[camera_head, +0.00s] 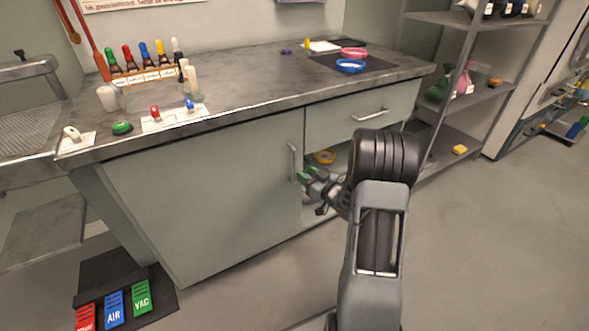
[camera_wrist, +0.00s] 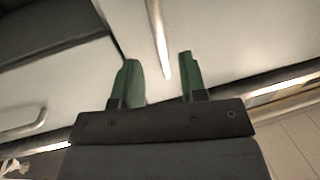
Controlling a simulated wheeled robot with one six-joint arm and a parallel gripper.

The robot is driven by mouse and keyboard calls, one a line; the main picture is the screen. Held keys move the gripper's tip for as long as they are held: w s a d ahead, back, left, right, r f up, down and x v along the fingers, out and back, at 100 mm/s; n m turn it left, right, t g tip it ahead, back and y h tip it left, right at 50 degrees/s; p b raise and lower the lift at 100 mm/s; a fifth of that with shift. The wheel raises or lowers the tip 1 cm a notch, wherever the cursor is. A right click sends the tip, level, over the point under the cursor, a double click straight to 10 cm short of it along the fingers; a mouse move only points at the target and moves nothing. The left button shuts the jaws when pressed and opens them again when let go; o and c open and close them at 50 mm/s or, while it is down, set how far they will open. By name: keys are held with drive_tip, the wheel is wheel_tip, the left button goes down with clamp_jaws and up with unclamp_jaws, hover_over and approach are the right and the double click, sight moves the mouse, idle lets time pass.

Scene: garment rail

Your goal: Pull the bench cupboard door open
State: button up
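The bench cupboard door (camera_head: 205,190) is a grey-green panel under the worktop, and it looks flush with the cupboard front. Its upright metal handle (camera_head: 292,160) is near the door's right edge. My gripper (camera_head: 304,177) is at the lower part of this handle. In the wrist view, the green fingers of my gripper (camera_wrist: 160,80) are apart. The handle (camera_wrist: 158,38) comes down between them, with a visible gap on each side. My arm hides part of the open compartment right of the door.
A pedal board (camera_head: 164,299) lies on the floor at front left. A shelf rack (camera_head: 470,95) stands at right. Floor is clear at lower right.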

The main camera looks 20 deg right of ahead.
drive_tip(key=b, duration=0.1)
hover_over(294, 182)
drive_tip(key=shift+w+d, duration=0.2)
drive_tip(key=shift+w, duration=0.1)
drive_tip(key=shift+c, duration=0.5)
clamp_jaws()
